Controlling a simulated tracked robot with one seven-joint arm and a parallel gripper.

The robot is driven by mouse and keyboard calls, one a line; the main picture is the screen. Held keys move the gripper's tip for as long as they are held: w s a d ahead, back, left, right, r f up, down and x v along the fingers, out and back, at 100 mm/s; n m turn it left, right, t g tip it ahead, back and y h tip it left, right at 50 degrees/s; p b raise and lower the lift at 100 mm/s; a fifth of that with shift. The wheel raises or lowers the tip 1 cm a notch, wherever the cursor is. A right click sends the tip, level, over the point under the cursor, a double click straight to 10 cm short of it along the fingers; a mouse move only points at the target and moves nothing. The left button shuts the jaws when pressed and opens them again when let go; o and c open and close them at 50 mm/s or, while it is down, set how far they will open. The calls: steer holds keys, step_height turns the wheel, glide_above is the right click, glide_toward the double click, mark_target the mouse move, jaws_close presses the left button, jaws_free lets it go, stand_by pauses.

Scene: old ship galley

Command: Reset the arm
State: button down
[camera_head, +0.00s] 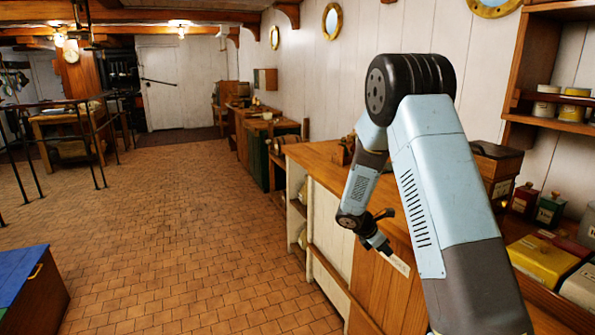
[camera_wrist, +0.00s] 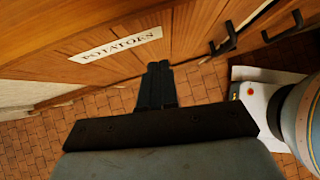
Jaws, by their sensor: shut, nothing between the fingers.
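My arm rises at the right of the head view, bends at a black joint and hangs down towards the wooden counter front. My gripper (camera_head: 384,247) is at its lower end, in front of a wooden bin front. In the wrist view my gripper (camera_wrist: 158,72) has its two dark fingers pressed together with nothing between them.
A wooden counter (camera_head: 320,165) runs along the right wall, with a yellow tin (camera_head: 543,262) and other containers near the right edge. Dark handles (camera_wrist: 283,27) stick out of the wooden front. A blue-topped chest (camera_head: 22,272) stands at left. The tiled floor (camera_head: 170,220) between is clear.

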steer(key=s+r+m+y, duration=0.2)
steer(key=s+r+m, duration=0.4)
steer(key=r, duration=0.5)
steer(key=s+r+m+y, duration=0.1)
steer(key=s+r+m, duration=0.4)
steer(key=s+r, duration=0.5)
steer(key=s+a+r+m+t+y, duration=0.2)
steer(key=s+r+m, duration=0.3)
steer(key=s, duration=0.5)
steer(key=s+a+r+m+t+y, duration=0.1)
steer(key=s+a+r+m+y, duration=0.2)
steer(key=s, duration=0.8)
step_height(320, 180, up, 2)
steer(key=shift+r+m+t, duration=0.15)
steer(key=shift+m+t, duration=0.25)
steer(key=shift+m, duration=0.7)
